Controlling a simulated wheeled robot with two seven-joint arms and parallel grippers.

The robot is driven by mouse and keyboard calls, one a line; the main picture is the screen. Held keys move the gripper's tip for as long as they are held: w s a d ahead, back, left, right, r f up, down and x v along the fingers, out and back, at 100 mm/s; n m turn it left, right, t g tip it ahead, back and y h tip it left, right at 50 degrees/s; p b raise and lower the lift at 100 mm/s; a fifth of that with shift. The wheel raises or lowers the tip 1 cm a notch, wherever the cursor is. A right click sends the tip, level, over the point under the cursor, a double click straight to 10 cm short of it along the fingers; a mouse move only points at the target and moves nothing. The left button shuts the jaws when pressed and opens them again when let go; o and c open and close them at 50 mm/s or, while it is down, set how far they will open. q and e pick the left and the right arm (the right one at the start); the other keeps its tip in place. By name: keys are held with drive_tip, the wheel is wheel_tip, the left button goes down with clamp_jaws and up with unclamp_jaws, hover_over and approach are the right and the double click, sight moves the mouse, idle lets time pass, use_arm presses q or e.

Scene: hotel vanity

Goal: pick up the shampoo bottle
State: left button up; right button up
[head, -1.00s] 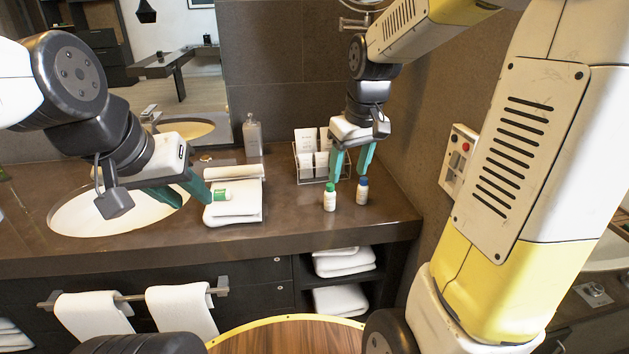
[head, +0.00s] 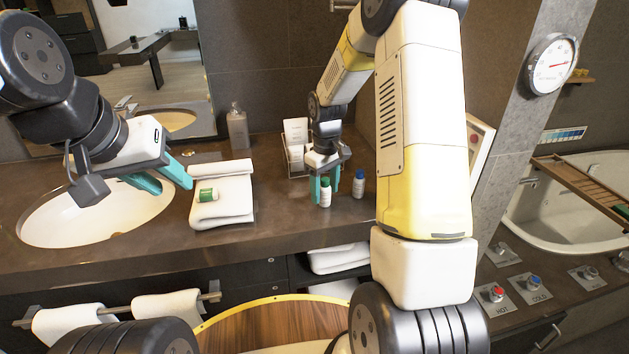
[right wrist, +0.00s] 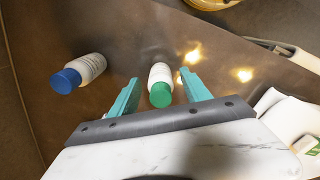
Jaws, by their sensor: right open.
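Two small white bottles stand upright on the brown counter: a green-capped bottle (head: 325,196) and a blue-capped bottle (head: 358,187) to its right. Which one is shampoo I cannot tell; labels are unreadable. My right gripper (head: 325,187) points down, open, with one finger on each side of the green-capped bottle. The right wrist view shows this bottle (right wrist: 160,80) between the fingertips (right wrist: 160,86), with visible gaps on both sides, and the blue-capped bottle (right wrist: 82,73) outside them. My left gripper (head: 176,188) is open and empty over the counter between the basin and the folded towel.
A folded white towel (head: 222,210) with a small green-and-white item (head: 207,195) lies left of the bottles. A rack with cards (head: 296,145) and a clear dispenser (head: 237,130) stand behind. A sink basin (head: 60,225) is at the left.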

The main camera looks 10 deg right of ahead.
wheel_tip(320, 180, down, 2)
drive_tip(key=shift+c, duration=0.3)
clamp_jaws()
drive_tip(key=shift+r, duration=0.1)
